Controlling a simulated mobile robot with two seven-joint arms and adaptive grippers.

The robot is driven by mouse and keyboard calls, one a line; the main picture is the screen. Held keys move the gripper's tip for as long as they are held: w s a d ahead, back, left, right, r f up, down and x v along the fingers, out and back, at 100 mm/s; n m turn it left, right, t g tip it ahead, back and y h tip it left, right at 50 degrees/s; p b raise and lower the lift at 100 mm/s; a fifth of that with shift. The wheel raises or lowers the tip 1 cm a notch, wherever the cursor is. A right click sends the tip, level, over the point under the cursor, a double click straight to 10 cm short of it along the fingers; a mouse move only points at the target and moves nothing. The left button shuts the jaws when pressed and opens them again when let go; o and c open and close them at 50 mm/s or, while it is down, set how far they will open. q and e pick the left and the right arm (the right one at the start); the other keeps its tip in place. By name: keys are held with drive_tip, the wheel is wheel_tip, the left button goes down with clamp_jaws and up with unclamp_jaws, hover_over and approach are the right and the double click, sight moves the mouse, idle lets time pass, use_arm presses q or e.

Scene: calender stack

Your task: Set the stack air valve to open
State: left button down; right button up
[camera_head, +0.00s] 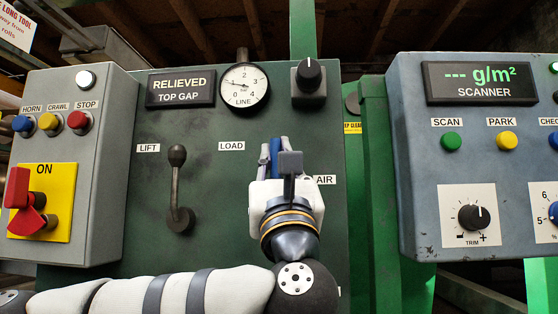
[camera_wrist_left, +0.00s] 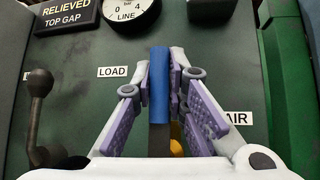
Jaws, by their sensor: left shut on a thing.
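The stack air valve shows as a blue lever (camera_head: 274,152) in front of the dark green panel, left of the AIR label (camera_head: 324,180). In the left wrist view the blue lever (camera_wrist_left: 158,88) stands upright, and a bit of yellow (camera_wrist_left: 176,147) shows low beside it. My left gripper (camera_head: 275,165) covers most of the valve in the head view. Its purple-padded fingers (camera_wrist_left: 160,85) are shut on the blue lever from both sides. The valve's body and pipe are hidden behind my gripper. My right gripper is not in view.
A LIFT lever (camera_head: 177,190) stands left of my gripper. A LINE gauge (camera_head: 244,85) and a black knob (camera_head: 308,75) sit above. A grey switch box (camera_head: 100,170) is at the left, and the SCANNER box (camera_head: 420,150) projects at the right.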

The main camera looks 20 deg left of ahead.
use_arm(q)
drive_tip(key=shift+a, duration=0.15)
drive_tip(key=c, duration=1.6)
unclamp_jaws()
drive_tip(key=v, duration=1.2)
